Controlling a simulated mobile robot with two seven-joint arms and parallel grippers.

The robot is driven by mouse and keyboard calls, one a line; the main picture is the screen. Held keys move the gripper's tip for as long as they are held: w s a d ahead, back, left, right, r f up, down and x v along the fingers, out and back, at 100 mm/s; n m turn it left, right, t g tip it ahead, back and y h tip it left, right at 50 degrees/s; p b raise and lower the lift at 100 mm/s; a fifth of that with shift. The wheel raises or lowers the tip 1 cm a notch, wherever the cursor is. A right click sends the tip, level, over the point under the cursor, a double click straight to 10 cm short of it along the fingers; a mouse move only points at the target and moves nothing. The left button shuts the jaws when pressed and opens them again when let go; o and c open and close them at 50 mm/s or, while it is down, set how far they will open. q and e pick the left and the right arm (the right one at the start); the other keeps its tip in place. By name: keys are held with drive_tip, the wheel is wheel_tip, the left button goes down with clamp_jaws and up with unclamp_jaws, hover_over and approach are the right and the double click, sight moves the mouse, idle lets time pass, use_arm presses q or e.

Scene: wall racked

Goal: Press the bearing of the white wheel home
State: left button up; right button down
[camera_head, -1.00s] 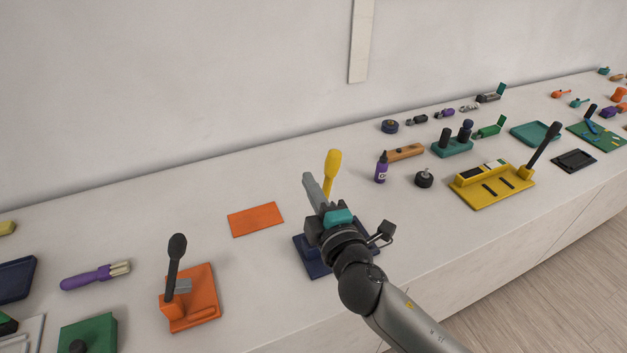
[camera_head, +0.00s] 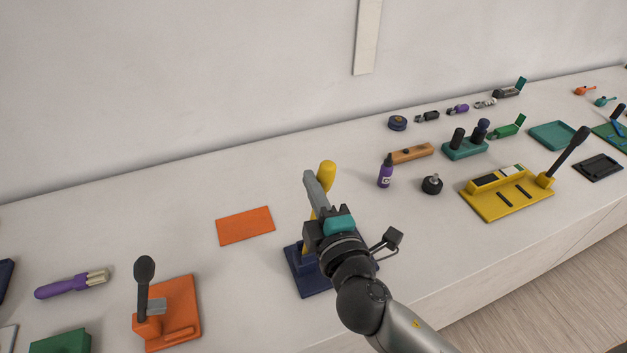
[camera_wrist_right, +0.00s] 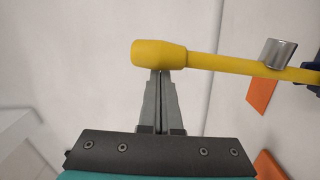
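A dark blue press base (camera_head: 306,278) with a yellow lever (camera_head: 327,172) stands near the bench front. My right gripper (camera_head: 309,176) is in front of the lever and hides much of the press. In the right wrist view the gripper (camera_wrist_right: 160,76) has its grey fingers together, with nothing seen between them. Their tips are at the side of the yellow lever's thick knob (camera_wrist_right: 160,54); contact cannot be told for sure. A grey cylinder (camera_wrist_right: 279,53) shows by the lever's shaft. I cannot make out a white wheel. My left gripper is out of view.
An orange press (camera_head: 172,313) with a dark lever stands left, an orange plate (camera_head: 245,226) behind. To the right are a purple bottle (camera_head: 385,175), a small black wheel-like part (camera_head: 432,184) and a yellow fixture (camera_head: 508,199). The wall runs behind the bench.

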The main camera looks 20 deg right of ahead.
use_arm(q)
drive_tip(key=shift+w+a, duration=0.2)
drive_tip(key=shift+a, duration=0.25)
use_arm(e)
drive_tip(key=shift+s, duration=0.1)
drive_tip(key=d+f+m+b, duration=0.2)
drive_tip(key=d+f+m, duration=0.15)
drive_tip(key=d, duration=0.35)
drive_tip(key=d+f+m+b, duration=0.1)
drive_tip(key=d+f+m, duration=0.2)
drive_tip(key=d+m, duration=0.35)
use_arm(q)
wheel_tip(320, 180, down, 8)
drive_tip(key=b, duration=0.5)
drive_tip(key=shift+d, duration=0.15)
use_arm(e)
drive_tip(key=d+f+m+y, duration=0.1)
drive_tip(key=d+f+m, duration=0.4)
drive_tip(key=f, duration=0.8)
drive_tip(key=shift+w+d+m, duration=0.3)
drive_tip(key=shift+w+d, duration=0.1)
drive_tip(key=shift+d, duration=0.8)
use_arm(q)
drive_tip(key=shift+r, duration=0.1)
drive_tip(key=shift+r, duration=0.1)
use_arm(e)
drive_tip(key=shift+g, duration=0.3)
